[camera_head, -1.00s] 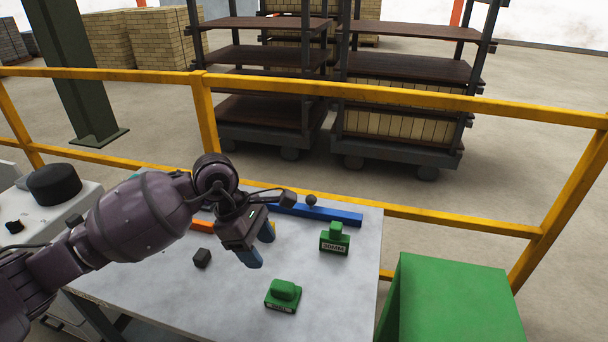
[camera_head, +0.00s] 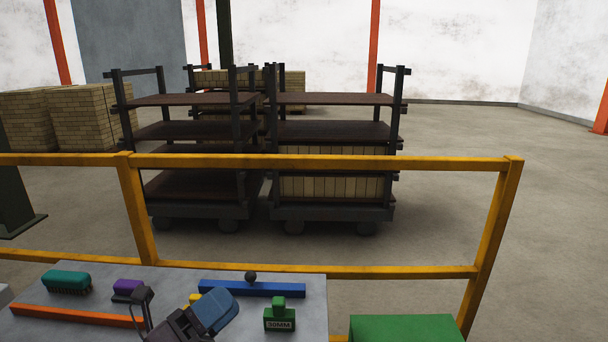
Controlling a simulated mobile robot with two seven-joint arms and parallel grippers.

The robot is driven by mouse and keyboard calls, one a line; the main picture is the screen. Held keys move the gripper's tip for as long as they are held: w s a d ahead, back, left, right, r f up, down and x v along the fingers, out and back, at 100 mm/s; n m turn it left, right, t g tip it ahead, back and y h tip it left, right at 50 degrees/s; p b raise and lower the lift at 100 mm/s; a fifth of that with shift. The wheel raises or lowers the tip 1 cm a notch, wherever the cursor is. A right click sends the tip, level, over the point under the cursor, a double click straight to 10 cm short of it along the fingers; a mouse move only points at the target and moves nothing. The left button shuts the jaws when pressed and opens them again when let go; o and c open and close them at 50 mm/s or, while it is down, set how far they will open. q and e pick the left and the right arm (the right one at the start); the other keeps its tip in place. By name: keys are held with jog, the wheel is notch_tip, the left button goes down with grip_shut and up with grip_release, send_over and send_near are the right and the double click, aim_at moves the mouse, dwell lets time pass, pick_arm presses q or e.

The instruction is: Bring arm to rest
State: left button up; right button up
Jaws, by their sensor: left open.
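My left gripper (camera_head: 212,312) is at the bottom of the head view, over the grey table (camera_head: 310,328). The rest of the left arm is cut off by the lower edge. My right gripper is not in view.
On the table are a teal brush (camera_head: 67,282), a purple-topped item (camera_head: 127,287), an orange bar (camera_head: 75,315), a blue bar (camera_head: 270,289) with a dark knob, and a green 30MM block (camera_head: 279,318). A yellow rail (camera_head: 330,163) runs behind; a green box (camera_head: 405,328) stands right.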

pick_arm(q)
jog(key=s+a+f+n+t+y, duration=0.1)
jog(key=s+a+f+n+y, duration=0.1)
jog(key=a+f+n+y, duration=0.65)
jog(key=s+a+f+n+y, duration=0.25)
jog(key=a+n+y, duration=0.45)
jog(key=n+y, duration=0.7)
jog(key=s+f+n+g+h, duration=0.2)
jog(key=s+f+n+g, duration=0.45)
jog(key=s, duration=0.35)
jog(key=s+f+n+g+h, duration=0.3)
jog(key=s+f+n+g, duration=0.3)
jog(key=s, duration=0.3)
jog(key=w+f+m+t, duration=0.1)
jog(key=w+f+t, duration=0.6)
jog(key=f, duration=0.4)
jog(key=shift+m+t, duration=0.4)
jog(key=shift+t, duration=0.35)
jog(key=shift+w, duration=0.1)
